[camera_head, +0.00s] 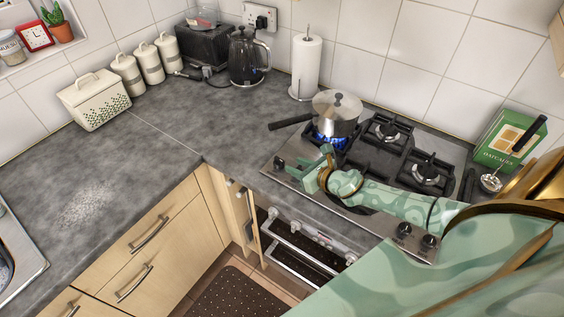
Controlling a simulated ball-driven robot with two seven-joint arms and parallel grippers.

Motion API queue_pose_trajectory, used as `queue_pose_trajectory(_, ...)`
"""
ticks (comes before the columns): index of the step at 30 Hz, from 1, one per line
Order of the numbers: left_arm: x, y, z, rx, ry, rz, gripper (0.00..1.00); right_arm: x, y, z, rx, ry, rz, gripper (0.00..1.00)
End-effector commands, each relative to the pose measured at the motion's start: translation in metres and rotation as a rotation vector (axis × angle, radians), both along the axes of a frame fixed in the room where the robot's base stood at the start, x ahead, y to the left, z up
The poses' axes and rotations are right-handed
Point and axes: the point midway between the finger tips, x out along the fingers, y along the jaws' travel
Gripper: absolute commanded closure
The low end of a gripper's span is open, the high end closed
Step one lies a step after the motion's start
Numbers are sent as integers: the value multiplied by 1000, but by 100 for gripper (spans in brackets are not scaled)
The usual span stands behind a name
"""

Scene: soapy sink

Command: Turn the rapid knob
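The gas hob (455,148) is set in the worktop at the right, with black grates over its burners. Control knobs run along its front edge: one knob (280,163) is at the left end, and two knobs (416,236) are at the right end. I cannot tell which is the rapid knob. My green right arm reaches across the hob front. My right gripper (315,161) is over the front left of the hob, right of the left-end knob, with its fingers apart; it hides any knobs beneath it. My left gripper is not in view.
A lidded steel pan (337,113) stands over a lit blue flame (331,140), close behind my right gripper. A paper towel roll (305,64) and a black kettle (246,57) stand behind. A green box (507,135) is at the right. The worktop (150,160) at left is largely clear.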

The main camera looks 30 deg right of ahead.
Motion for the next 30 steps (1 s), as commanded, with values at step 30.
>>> queue_pose_trajectory(30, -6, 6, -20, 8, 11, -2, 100, 65, 12, -28, 2, 1, -2, 100)
